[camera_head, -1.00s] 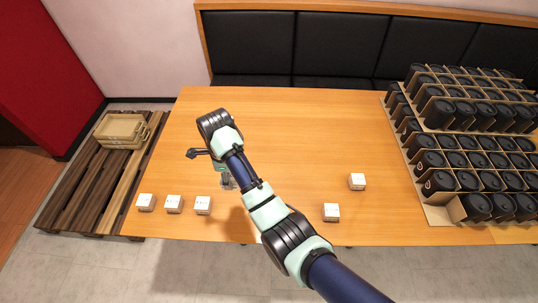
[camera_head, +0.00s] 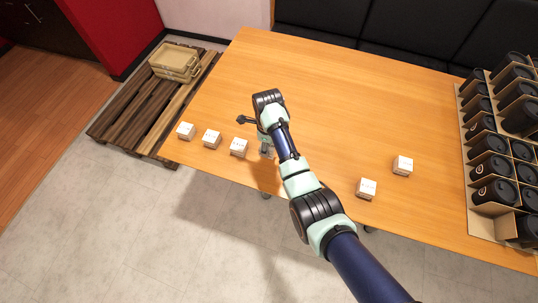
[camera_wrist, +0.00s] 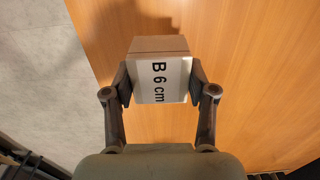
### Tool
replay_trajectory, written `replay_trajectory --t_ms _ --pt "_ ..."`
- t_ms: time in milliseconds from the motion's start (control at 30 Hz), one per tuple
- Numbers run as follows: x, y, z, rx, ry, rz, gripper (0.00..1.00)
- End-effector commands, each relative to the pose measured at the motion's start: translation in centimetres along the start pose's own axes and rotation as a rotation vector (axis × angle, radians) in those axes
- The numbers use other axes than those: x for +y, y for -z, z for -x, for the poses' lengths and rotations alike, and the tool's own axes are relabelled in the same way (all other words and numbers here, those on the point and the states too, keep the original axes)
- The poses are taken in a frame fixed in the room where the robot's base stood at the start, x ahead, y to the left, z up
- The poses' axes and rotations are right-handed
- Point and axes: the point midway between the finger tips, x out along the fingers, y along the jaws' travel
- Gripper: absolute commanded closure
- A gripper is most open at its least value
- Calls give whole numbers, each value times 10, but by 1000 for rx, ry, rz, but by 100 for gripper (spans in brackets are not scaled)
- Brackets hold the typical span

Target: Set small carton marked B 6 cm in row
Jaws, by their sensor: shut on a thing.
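The small carton marked B 6 cm (camera_wrist: 160,78) is white and sits between the fingers of my gripper (camera_wrist: 160,84) in the wrist view, with its label facing the camera. My gripper is shut on it. In the head view my gripper (camera_head: 266,150) is near the table's front edge, just right of a row of white cartons; the held carton is mostly hidden there by my arm. The row holds a left carton (camera_head: 186,131), a middle carton (camera_head: 212,139) and a right carton (camera_head: 239,147). Their labels are too small to read.
Two more white cartons, one near the front edge (camera_head: 366,188) and one farther back (camera_head: 403,165), stand on the wooden table (camera_head: 330,80) right of my arm. A rack of black cups (camera_head: 490,165) fills the right end. A pallet with tan trays (camera_head: 175,62) stands left.

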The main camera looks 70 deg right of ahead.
Motion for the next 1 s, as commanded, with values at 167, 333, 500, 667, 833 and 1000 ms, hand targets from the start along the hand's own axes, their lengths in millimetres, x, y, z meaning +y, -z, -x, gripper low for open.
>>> replay_trajectory --t_ms 167,333,500,667,833,1000 --pt "0 0 -19 0 0 0 80" --pt "0 0 -27 0 0 0 80" --pt "0 0 -59 1 -2 0 80" --pt "0 0 -61 -1 1 0 80" --pt "0 0 -63 0 0 0 80" --pt "0 0 -64 0 0 0 27"
